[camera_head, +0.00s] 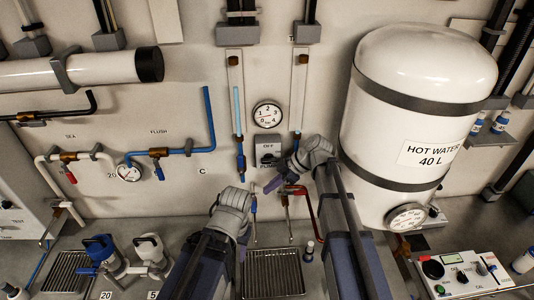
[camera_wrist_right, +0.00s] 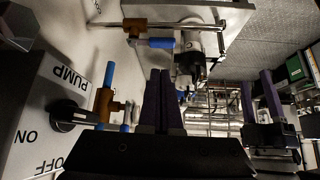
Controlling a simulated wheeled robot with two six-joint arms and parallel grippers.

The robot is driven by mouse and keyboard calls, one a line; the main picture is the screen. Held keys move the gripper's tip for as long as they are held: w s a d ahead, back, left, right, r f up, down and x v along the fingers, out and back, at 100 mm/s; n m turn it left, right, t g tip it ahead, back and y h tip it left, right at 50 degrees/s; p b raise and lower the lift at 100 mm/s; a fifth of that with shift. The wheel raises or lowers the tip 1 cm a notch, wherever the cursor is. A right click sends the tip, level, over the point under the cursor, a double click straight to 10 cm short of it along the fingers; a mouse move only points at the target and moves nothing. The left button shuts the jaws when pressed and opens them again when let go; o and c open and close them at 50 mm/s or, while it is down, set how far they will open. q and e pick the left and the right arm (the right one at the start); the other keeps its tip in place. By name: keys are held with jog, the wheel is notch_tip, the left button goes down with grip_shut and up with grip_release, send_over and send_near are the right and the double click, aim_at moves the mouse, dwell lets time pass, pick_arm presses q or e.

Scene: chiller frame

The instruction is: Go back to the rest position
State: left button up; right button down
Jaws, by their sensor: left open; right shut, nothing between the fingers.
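My right gripper (camera_head: 272,185) is just below the pump switch box (camera_head: 268,147), at the middle of the wall. In the right wrist view its two dark purple fingers (camera_wrist_right: 158,78) are together with nothing between them. The pump box with its black knob (camera_wrist_right: 72,115) lies to their left and they are apart from it. My left gripper (camera_head: 242,240) is lower and to the left, above the counter; its wrist hides part of it. In the right wrist view my left gripper (camera_wrist_right: 259,100) shows two spread fingers with nothing between them.
A brass valve (camera_wrist_right: 104,104) with blue parts is close beside my right fingers. A red bent pipe (camera_head: 310,205) runs beside my right arm. The hot water tank (camera_head: 420,110) stands to the right. A drain grate (camera_head: 272,272) lies between the arms. A control box (camera_head: 465,275) is at lower right.

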jog(key=s+f+m+h+b, duration=0.4)
jog(key=s+f+m, duration=0.2)
jog(key=s, duration=0.4)
jog(key=s+f+m+g+h+b, duration=0.1)
jog(key=s+f+m+h+b, duration=0.4)
jog(key=s, duration=0.5)
notch_tip(320, 180, down, 3)
jog(key=shift+r+m, duration=0.1)
jog(key=shift+m, duration=0.9)
